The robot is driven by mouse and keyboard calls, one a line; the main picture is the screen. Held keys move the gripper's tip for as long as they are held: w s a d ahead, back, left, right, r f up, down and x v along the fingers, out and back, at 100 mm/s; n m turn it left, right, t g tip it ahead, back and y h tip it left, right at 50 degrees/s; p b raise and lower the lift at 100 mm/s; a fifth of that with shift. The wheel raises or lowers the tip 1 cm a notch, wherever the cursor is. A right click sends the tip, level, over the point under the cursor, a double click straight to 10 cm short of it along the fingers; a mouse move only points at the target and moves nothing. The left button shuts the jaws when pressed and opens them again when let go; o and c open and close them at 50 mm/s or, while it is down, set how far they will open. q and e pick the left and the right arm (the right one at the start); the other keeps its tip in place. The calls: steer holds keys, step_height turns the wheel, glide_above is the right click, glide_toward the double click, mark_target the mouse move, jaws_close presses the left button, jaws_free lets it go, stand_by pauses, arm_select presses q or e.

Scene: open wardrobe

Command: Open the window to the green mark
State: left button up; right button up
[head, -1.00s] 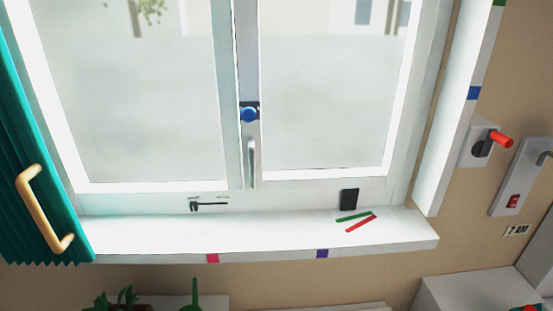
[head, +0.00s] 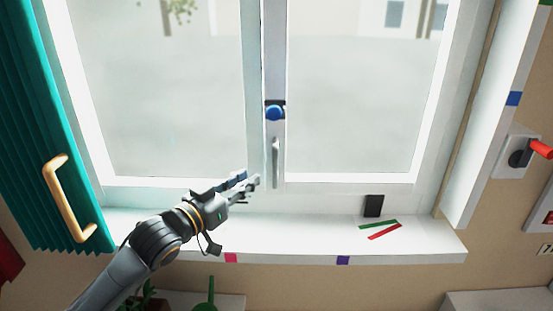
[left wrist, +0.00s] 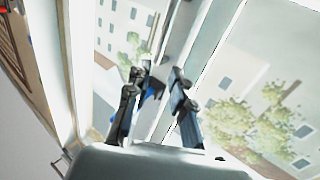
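The white two-pane window (head: 254,120) appears closed. Its silver handle (head: 276,163) hangs straight down on the middle post, below a round blue knob (head: 275,112). A green strip (head: 378,224) lies on the sill at the right, meeting a red strip (head: 385,231) at an angle. My left gripper (head: 250,182) is just left of the handle's lower end, apparently apart from it. In the left wrist view its two fingers (left wrist: 155,100) are spread, with nothing clearly held between them. My right gripper is not in view.
A teal shutter (head: 60,130) with a tan handle (head: 68,198) stands at the left. The white sill (head: 300,240) carries pink and purple marks on its front edge. A black block (head: 373,205) is near the strips. A red-handled switch (head: 522,152) is on the right wall.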

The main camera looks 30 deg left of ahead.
mark_target(273, 161)
arm_select(q)
steer(key=w+p, duration=0.2)
steer(key=w, duration=0.9)
steer(key=shift+d+p, duration=0.1)
steer(key=shift+p, duration=0.3)
steer(key=shift+w+f, duration=0.1)
steer(key=shift+w, duration=0.5)
jaws_close()
